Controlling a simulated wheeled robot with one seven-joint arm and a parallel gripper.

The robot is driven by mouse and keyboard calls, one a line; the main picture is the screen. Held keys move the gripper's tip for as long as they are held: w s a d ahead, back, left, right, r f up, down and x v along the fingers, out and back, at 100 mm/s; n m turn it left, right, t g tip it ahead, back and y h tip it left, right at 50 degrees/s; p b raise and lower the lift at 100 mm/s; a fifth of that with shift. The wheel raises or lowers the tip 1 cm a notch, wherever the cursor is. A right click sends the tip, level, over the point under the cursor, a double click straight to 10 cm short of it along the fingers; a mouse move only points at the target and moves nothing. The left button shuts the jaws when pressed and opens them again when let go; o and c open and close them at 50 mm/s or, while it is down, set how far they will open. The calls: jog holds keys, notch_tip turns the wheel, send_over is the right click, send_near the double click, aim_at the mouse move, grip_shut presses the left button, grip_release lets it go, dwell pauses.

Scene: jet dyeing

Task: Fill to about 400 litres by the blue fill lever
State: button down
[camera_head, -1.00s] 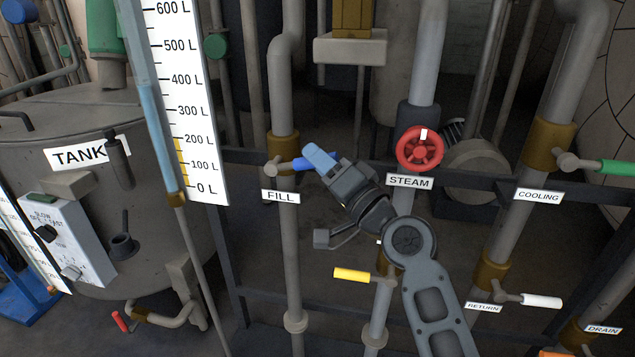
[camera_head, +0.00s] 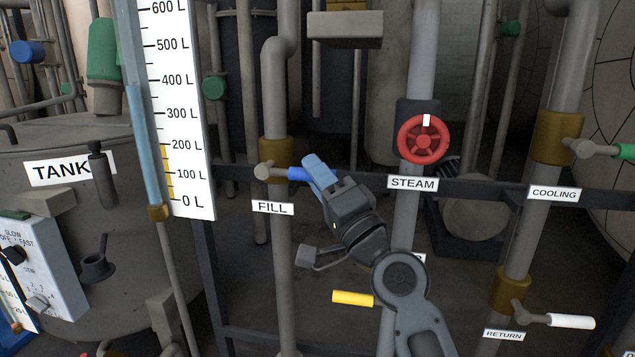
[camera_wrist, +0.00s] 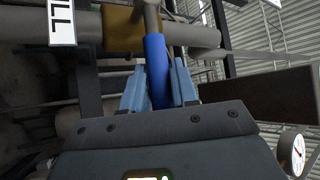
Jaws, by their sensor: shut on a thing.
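The blue fill lever (camera_head: 298,174) sticks out to the right from the brass valve (camera_head: 276,152) on the FILL pipe, crosswise to the vertical pipe. My gripper (camera_head: 318,172) is shut on the lever. In the wrist view, the lever (camera_wrist: 156,70) lies between the two light-blue fingers (camera_wrist: 158,88). The FILL label (camera_head: 273,207) is just below the valve. The level tube (camera_head: 143,130) beside the litre scale (camera_head: 188,130) shows deeper blue up to near the 400 L mark, paler above; the exact level is hard to read.
The red STEAM wheel (camera_head: 423,139) is right of my gripper. A yellow lever (camera_head: 352,298) sits below it. The green COOLING lever (camera_head: 626,152) and white RETURN lever (camera_head: 570,321) are farther right. The tank (camera_head: 70,215) stands at left.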

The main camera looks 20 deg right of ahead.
jog(key=shift+f, duration=0.2)
jog(key=c, duration=0.9)
grip_release()
jog(key=shift+c, duration=0.2)
jog(key=b+v, duration=0.1)
jog(key=v, duration=0.6)
jog(key=shift+s+b, duration=0.3)
jog(key=shift+b, duration=0.05)
jog(key=shift+d+f, duration=0.1)
jog(key=shift+f, duration=0.05)
